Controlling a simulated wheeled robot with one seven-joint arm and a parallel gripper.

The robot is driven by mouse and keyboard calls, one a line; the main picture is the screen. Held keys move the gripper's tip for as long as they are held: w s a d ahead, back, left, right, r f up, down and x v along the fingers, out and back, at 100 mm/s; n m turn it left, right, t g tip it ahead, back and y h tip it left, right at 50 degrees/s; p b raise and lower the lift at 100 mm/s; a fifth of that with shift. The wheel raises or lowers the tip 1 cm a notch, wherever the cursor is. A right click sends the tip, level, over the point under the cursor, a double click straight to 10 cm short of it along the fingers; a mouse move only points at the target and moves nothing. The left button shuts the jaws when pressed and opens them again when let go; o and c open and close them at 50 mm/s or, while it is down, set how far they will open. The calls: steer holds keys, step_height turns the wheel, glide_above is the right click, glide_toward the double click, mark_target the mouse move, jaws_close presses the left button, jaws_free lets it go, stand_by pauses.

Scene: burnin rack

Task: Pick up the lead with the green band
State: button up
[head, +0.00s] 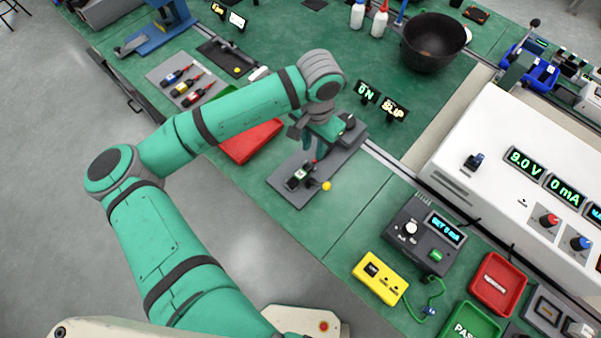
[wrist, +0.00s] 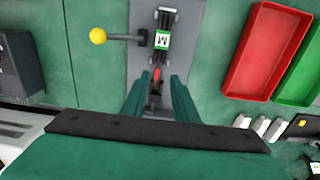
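The lead with the green band (wrist: 162,40) lies on a grey fixture plate (wrist: 142,65). It has a dark body, a green band with a white label marked M, and what looks like a red end towards my gripper. It also shows in the head view (head: 298,177), partly blurred by its small size. My gripper (wrist: 157,78) is over the plate, its two green fingers apart on either side of the red end. I see no finger touching the lead. In the head view my gripper (head: 317,152) is partly hidden by my wrist.
A lever with a yellow knob (wrist: 97,36) sticks out beside the lead. A red tray (wrist: 265,50) and a green tray (wrist: 304,75) lie to the right. In the head view, a grey plate (head: 162,72) at the upper left holds leads with other coloured bands.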

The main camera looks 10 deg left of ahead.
mark_target(307, 169)
steer(key=f, duration=0.2)
steer(key=d+f, duration=0.1)
steer(key=f, duration=0.2)
steer(key=shift+w, duration=0.15)
steer(key=shift+w, duration=0.1)
jaws_close()
